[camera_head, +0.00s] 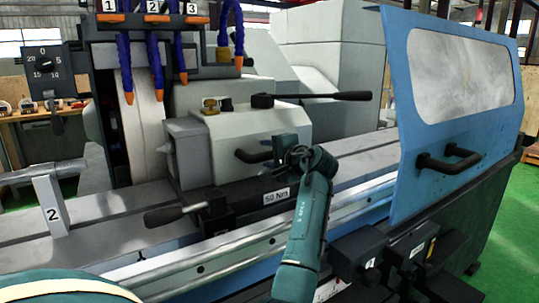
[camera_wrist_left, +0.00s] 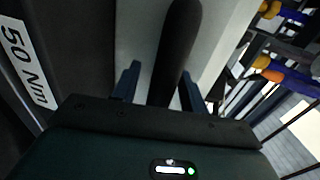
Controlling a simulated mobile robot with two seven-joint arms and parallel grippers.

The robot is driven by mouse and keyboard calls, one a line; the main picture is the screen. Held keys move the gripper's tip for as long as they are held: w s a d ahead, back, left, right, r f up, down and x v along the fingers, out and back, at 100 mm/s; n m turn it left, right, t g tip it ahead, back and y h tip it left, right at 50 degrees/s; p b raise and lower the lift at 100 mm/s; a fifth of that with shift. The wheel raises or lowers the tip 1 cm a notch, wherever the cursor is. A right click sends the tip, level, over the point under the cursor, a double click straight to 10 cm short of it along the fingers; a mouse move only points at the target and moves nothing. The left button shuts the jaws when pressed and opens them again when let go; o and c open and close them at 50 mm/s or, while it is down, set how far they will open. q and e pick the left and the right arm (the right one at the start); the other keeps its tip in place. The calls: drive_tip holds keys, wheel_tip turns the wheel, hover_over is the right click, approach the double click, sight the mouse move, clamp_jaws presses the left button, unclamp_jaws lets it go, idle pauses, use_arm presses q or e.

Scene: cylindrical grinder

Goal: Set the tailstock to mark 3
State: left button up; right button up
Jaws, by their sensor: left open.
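The tailstock (camera_head: 250,125) is a grey-white block on the machine bed, with a black curved handle (camera_head: 255,154) on its front and a "50 Nm" label (camera_head: 277,196) on its dark base. A black clamp lever (camera_head: 320,96) sticks out to the right from its top. My left gripper (camera_head: 288,156) is at the right end of the front handle. In the left wrist view, its two fingers (camera_wrist_left: 158,80) are apart on either side of a dark bar (camera_wrist_left: 177,45); contact cannot be told. A plate marked "2" (camera_head: 52,205) stands at the bed's left. I see no mark 3 on the bed. My right gripper is not in view.
A blue door with a window (camera_head: 455,110) and a black handle (camera_head: 448,160) stands at the right. Orange-tipped blue hoses (camera_head: 155,70) hang above the grinding wheel. A dial (camera_head: 44,68) is at the left. Another lever (camera_head: 172,213) projects from the tailstock base.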

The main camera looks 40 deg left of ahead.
use_arm(q)
drive_tip(key=shift+c, duration=0.3)
clamp_jaws()
